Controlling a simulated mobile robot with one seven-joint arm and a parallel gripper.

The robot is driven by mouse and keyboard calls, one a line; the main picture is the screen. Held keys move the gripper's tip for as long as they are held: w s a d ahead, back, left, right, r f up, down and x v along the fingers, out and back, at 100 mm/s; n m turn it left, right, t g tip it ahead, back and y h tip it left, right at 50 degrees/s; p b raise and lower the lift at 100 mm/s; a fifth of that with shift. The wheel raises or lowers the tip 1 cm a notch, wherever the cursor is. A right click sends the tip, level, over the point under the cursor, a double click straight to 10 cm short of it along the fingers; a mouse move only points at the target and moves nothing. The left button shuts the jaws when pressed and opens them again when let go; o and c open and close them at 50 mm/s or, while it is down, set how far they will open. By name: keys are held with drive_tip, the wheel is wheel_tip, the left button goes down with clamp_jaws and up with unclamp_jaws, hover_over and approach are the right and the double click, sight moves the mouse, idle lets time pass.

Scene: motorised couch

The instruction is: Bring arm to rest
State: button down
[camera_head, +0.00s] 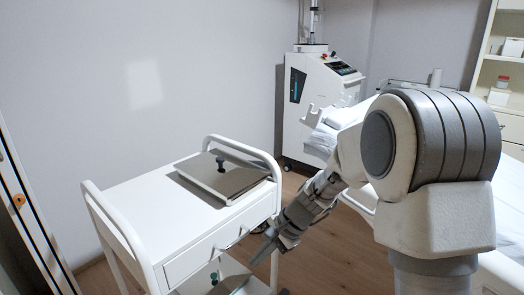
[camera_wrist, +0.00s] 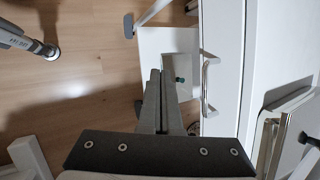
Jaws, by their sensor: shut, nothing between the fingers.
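My arm reaches from the right side of the head view down toward the white trolley. My gripper (camera_head: 262,252) is at the trolley's right side, below the level of its top and near the drawer front. In the wrist view my gripper (camera_wrist: 157,75) has its two dark fingers together with nothing between them. The fingers point over the trolley's lower shelf (camera_wrist: 155,45). I cannot tell whether the gripper touches the trolley.
The trolley (camera_head: 140,225) carries a metal tray with a dark-knobbed lid (camera_head: 222,178). Its drawer handle (camera_head: 232,238) faces my gripper. A white machine (camera_head: 318,100) stands at the back. A couch (camera_head: 500,240) lies at right, shelves behind it. Wooden floor (camera_wrist: 60,85) shows left in the wrist view.

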drive_tip(key=s+d+r+n+t+h, duration=0.3)
drive_tip(key=s+d+r+n, duration=0.2)
drive_tip(key=s+d+r, duration=0.45)
drive_tip(key=s+d+r+n+t+h, duration=0.2)
drive_tip(key=s+d+r+n+h, duration=0.4)
drive_tip(key=s, duration=0.6)
wheel_tip(320, 180, up, 25)
drive_tip(key=m+y+p, duration=0.1)
drive_tip(key=y+p, duration=0.1)
drive_tip(key=p, duration=2.2)
drive_tip(key=shift+s+a+m, duration=0.2)
drive_tip(key=shift+a+m, duration=0.05)
drive_tip(key=shift+m, duration=0.15)
